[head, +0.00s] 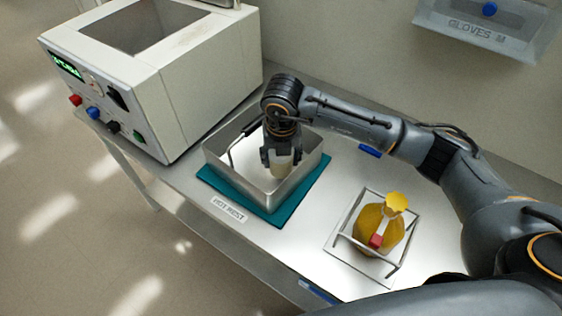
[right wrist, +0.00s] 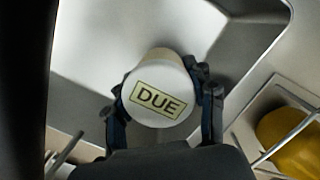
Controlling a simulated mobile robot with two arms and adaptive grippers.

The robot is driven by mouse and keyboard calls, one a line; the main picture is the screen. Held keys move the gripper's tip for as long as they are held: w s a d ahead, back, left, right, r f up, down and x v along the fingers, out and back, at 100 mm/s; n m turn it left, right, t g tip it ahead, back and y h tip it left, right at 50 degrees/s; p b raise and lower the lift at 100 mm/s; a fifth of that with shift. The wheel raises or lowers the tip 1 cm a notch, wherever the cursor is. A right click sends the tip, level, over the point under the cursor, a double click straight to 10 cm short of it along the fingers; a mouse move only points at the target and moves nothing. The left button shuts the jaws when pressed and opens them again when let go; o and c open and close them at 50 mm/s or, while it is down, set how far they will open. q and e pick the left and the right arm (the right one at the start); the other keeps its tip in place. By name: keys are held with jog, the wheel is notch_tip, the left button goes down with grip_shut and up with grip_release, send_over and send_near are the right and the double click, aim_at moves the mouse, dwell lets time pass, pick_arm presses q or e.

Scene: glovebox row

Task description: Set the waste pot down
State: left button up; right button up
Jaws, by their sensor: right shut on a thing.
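My right gripper (head: 281,157) points down inside the deep metal tray (head: 243,181) and is shut on a small pale pot (head: 283,171). In the right wrist view the pot (right wrist: 158,97) has a round whitish lid marked "DUE", with a finger on each side of it. The tray's pale floor (right wrist: 120,40) shows behind the pot. I cannot tell whether the pot touches that floor. The tray sits on a teal mat (head: 277,216), behind a "HOT REST" label (head: 229,210). My left gripper is not in view.
A yellow flask (head: 371,224) with a red tag stands in a wire-railed holder (head: 341,243) right of the tray. A white instrument box (head: 158,75) stands at the left. A glove dispenser (head: 486,33) hangs at the upper right. Some bench between mat and holder is clear.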

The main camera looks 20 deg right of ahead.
notch_tip(320, 180, down, 2)
jog(key=shift+f, duration=0.2)
jog(key=shift+f, duration=0.15)
jog(key=o, duration=1.3)
jog(key=shift+r, duration=0.25)
jog(key=r, duration=0.4)
jog(key=s+r+b, duration=0.1)
jog(key=r, duration=0.6)
jog(key=shift+s+a+r, duration=0.2)
jog(key=shift+s+r, duration=0.15)
jog(key=shift+r, duration=0.05)
